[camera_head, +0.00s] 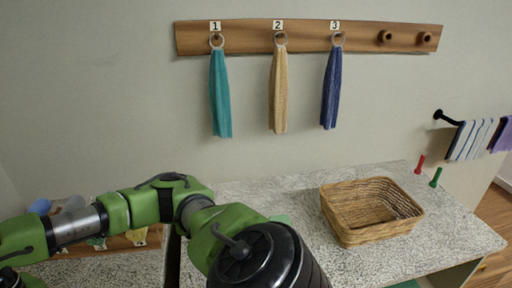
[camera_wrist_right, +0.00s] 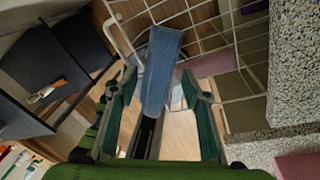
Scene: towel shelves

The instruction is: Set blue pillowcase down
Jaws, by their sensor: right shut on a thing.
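The blue pillowcase (camera_wrist_right: 163,62) is a folded, narrow blue bundle in the right wrist view. It stands between the two green-edged fingers of my right gripper (camera_wrist_right: 158,80), which is shut on it. Its far end reaches over a white wire basket (camera_wrist_right: 252,52); whether it touches the wire cannot be told. In the head view a green and black arm comes in from the left and ends at the bottom middle, with no fingers showing. My left gripper is not in view.
A speckled counter (camera_head: 290,205) holds a wicker basket (camera_head: 345,238), with a red peg (camera_head: 420,164) and green peg (camera_head: 436,177) behind. Towels hang from a wooden rack (camera_head: 245,37). In the wrist view, dark shelving (camera_wrist_right: 80,50) is left and speckled stone (camera_wrist_right: 298,60) right.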

